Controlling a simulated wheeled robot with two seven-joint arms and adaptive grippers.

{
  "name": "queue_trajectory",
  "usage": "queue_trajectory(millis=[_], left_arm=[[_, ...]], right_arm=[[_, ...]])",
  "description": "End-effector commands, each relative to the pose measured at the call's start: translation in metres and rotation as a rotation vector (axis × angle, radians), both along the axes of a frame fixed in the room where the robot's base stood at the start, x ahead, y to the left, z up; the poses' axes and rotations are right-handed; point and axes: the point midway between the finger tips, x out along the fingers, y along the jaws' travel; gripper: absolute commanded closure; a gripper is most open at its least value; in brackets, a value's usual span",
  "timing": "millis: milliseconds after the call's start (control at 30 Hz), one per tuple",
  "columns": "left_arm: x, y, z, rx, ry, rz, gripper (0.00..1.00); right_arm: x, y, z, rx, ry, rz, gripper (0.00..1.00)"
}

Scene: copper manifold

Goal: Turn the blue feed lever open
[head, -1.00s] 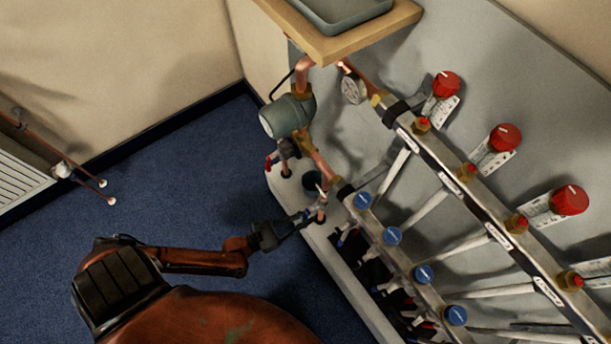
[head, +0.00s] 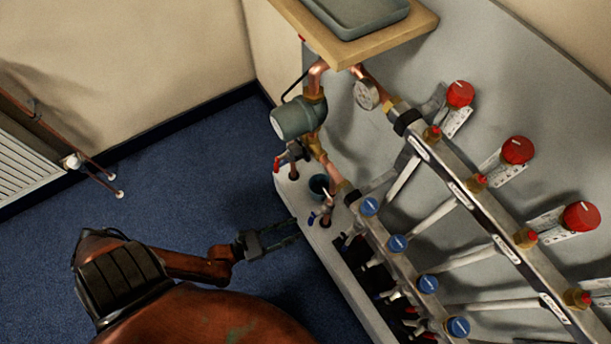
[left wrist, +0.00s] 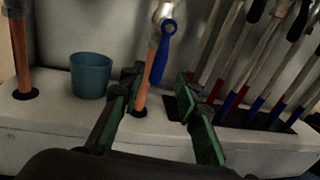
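The blue feed lever (left wrist: 162,52) hangs down from a valve on a copper pipe in the left wrist view, its looped end upward and its tip along the pipe. In the head view the lever (head: 312,218) is small, beside the pipe on the white ledge. My left gripper (head: 295,229) is in front of the ledge, just short of the lever. In the left wrist view its green-padded fingers (left wrist: 158,85) are spread apart, with the pipe and lever visible between them and nothing gripped. My right gripper is not in view.
A teal cup (left wrist: 91,75) stands on the ledge left of the lever; a red-handled valve (head: 279,163) is farther left. Manifold bars with blue caps (head: 370,206) and red knobs (head: 460,94) lie to the right. Blue floor (head: 170,210) is clear.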

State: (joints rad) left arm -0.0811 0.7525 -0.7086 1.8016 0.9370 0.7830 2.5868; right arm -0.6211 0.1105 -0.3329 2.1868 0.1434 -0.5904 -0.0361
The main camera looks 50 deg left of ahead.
Motion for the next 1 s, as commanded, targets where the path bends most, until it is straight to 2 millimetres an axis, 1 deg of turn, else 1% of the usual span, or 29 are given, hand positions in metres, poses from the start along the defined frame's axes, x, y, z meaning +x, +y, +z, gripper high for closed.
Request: queue_trajectory(millis=[33, 100, 200, 333, 500, 1000], left_arm=[[-0.011, 0.004, -0.001, 0.001, 0.004, -0.001, 0.70], [-0.023, 0.008, -0.001, 0.002, 0.002, -0.001, 0.70], [-0.037, 0.013, -0.001, 0.001, 0.003, 0.000, 0.70], [-0.047, 0.017, 0.000, 0.000, 0.001, -0.001, 0.70], [-0.051, 0.018, 0.000, 0.000, -0.001, 0.000, 0.70], [-0.050, 0.018, 0.000, 0.000, 0.000, 0.000, 0.70]], right_arm=[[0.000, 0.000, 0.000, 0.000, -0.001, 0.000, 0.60], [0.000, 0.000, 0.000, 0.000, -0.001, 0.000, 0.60], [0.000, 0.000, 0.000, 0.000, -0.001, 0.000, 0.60], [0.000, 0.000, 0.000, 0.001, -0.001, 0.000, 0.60], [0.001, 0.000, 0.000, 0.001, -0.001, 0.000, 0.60], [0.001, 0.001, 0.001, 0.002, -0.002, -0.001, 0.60]])
